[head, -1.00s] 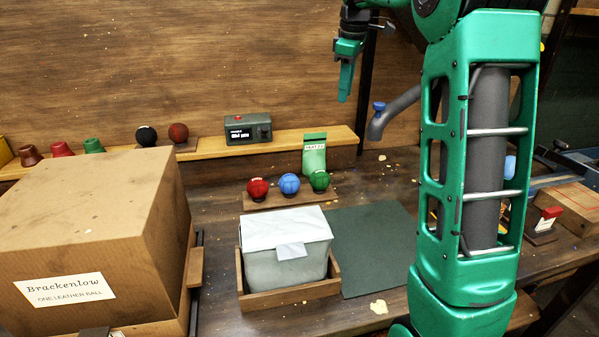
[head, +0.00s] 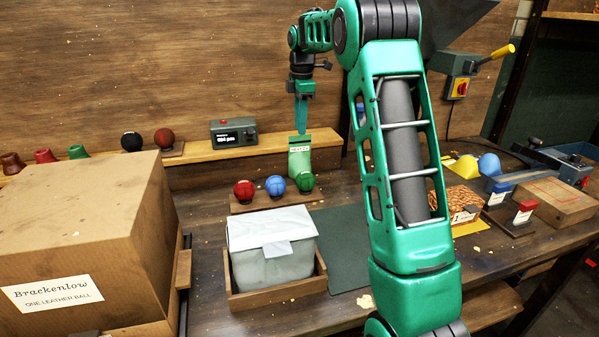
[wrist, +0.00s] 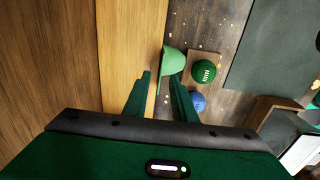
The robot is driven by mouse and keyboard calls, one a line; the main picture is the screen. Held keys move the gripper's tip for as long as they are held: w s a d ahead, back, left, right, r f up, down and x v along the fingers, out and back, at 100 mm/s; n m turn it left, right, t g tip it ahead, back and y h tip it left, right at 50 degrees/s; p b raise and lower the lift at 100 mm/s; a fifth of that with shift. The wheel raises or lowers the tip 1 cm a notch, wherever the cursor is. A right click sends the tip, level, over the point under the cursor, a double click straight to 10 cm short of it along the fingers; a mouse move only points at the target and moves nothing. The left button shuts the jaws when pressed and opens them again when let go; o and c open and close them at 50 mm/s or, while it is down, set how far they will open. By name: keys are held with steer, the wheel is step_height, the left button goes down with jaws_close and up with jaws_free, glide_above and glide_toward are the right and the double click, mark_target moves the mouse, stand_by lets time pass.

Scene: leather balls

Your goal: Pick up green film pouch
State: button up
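The green film pouch (head: 300,158) stands upright on the bench against the front of the wooden ledge, behind the green ball. In the wrist view the pouch (wrist: 173,62) shows from above, just beyond my fingertips and slightly right of the gap between them. My gripper (head: 301,130) points down above the pouch, its fingertips close to the pouch's top in the head view. In the wrist view my gripper (wrist: 161,76) has its two fingers apart with nothing between them. The left finger is over the ledge; the right one is beside the pouch.
A wooden strip (head: 262,205) in front holds a red ball (head: 244,190), a blue ball (head: 275,185) and a green ball (head: 305,181). The ledge (head: 195,151) bears a grey display box (head: 233,132).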

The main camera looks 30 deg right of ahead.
mark_target(299, 148)
step_height(299, 148, down, 5)
steer(key=shift+w+r, duration=0.1)
steer(key=shift+c, duration=0.3)
jaws_close()
steer(key=shift+w, duration=0.1)
stand_by(1.2)
